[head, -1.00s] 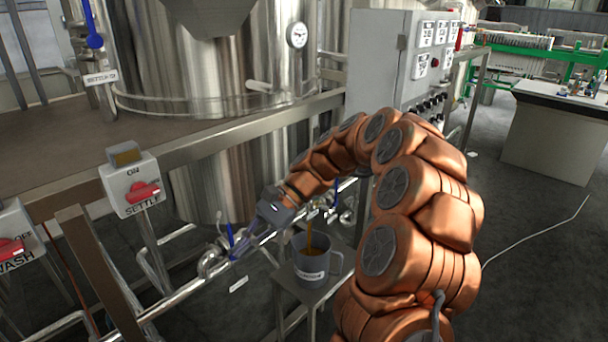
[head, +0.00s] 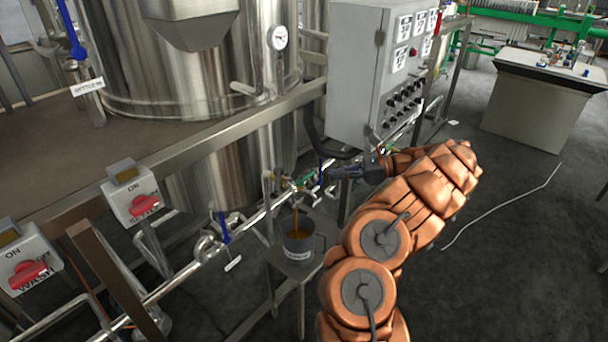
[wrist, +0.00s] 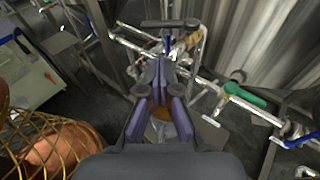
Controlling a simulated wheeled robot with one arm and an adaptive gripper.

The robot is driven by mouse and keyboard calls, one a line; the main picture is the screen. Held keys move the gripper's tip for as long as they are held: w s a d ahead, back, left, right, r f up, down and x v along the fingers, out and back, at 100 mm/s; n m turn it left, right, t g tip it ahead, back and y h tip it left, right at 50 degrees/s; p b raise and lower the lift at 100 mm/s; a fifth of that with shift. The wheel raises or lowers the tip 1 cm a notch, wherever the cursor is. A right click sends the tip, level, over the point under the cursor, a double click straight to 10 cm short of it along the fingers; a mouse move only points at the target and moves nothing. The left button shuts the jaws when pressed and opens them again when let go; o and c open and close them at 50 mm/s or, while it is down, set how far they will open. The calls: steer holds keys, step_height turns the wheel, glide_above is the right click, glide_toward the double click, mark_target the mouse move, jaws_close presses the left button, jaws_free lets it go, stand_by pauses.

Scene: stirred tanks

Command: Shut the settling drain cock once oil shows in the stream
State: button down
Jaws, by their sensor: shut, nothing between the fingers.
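An amber-brown stream (head: 296,221) falls from the pipework into a grey jug (head: 299,250) on a small stand. In the wrist view, amber liquid (wrist: 162,113) shows behind my fingers. A cock with a blue handle (head: 320,168) sits on the pipe just above and right of the jug. Its blue handle also shows beyond my fingertips in the wrist view (wrist: 168,42). My gripper (head: 338,173) is shut and empty, just right of this handle. I cannot tell whether it touches it. Which cock is the settling drain is not readable here.
Another blue-handled valve (head: 224,230) with a small tag is on the pipe left of the jug. A green handle (wrist: 243,95) shows in the wrist view. The grey control cabinet (head: 355,75) stands above my gripper. Switch boxes (head: 133,195) stand at left. The right floor is mostly clear.

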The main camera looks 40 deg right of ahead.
mark_target(277, 182)
steer(key=x, duration=1.3)
steer(key=shift+w+a+p, duration=0.15)
steer(key=shift+a+p, duration=0.25)
steer(key=shift+f, duration=0.1)
